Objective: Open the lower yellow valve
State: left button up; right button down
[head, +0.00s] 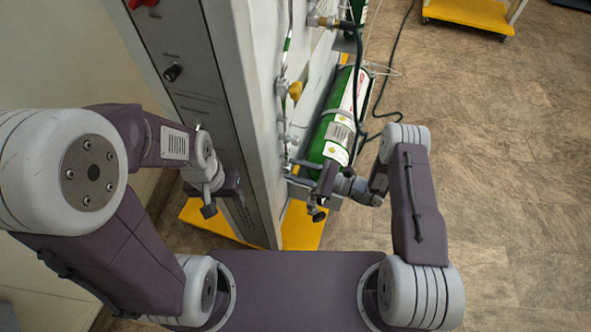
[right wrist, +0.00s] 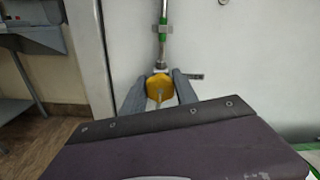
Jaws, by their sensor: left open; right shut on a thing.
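The lower yellow valve (right wrist: 160,86) is on the white panel, below a metal pipe with a green band. In the right wrist view it sits between the two fingers of my right gripper (right wrist: 157,92), which is shut on it. In the head view, my right gripper (head: 291,170) reaches left to the panel's side, and the lower valve is mostly hidden by the fingers. A second yellow valve (head: 296,90) is higher on the same panel. My left gripper (head: 217,203) is open and empty, in front of the grey panel edge.
A green gas cylinder (head: 346,105) with a white label stands right beside my right gripper. The trainer's yellow base (head: 302,226) is below. A black hose (head: 358,70) hangs by the cylinder. A yellow cart (head: 470,12) is at the back. The floor on the right is clear.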

jog(key=c, duration=0.9)
grip_release()
jog(key=shift+c, duration=0.2)
jog(key=v, duration=0.9)
